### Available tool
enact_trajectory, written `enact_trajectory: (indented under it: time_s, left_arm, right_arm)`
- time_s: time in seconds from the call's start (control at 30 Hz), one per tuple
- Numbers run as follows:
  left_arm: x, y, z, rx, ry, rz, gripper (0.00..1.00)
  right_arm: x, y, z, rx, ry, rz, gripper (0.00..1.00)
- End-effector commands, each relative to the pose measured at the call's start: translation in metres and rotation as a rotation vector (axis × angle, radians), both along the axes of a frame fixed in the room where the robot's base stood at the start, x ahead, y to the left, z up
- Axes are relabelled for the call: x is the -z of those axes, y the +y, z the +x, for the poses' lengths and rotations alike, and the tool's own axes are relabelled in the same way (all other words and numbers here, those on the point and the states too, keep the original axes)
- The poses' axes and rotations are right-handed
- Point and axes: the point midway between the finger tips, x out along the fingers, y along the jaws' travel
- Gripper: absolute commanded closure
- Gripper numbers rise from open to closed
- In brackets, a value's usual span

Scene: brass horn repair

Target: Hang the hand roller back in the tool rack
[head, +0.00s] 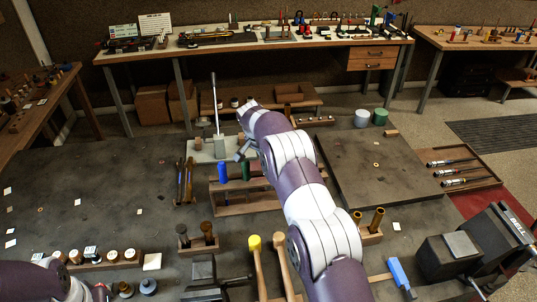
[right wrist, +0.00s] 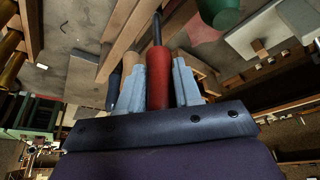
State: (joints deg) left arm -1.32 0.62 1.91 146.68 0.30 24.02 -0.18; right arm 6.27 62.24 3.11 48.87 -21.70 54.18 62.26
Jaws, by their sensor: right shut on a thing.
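My right gripper (right wrist: 158,82) is shut on a red handle with a dark shaft, apparently the hand roller (right wrist: 159,75), in the right wrist view. Its far end is not clear. In the head view my right arm reaches to the middle of the bench and hides the red handle; the gripper (head: 243,150) shows only in part. The wooden tool rack (head: 245,208) stands below it, holding a blue handle (head: 223,172) and a green handle (head: 246,171). Wooden bars (right wrist: 130,40) lie close to the held tool. I cannot tell whether it touches them. My left gripper is not visible.
A pale plate with an upright lever (head: 216,148) stands behind the rack. A dark raised board (head: 375,165) lies to the right. The bench's left part is mostly clear.

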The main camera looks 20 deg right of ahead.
Motion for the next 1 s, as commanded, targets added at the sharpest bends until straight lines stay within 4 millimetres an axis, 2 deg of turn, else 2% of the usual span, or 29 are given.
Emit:
enact_trajectory:
  time_s: [1.0]
  left_arm:
    - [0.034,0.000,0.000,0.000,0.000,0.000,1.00]
  right_arm:
    - [0.042,0.000,0.000,0.001,-0.002,0.000,1.00]
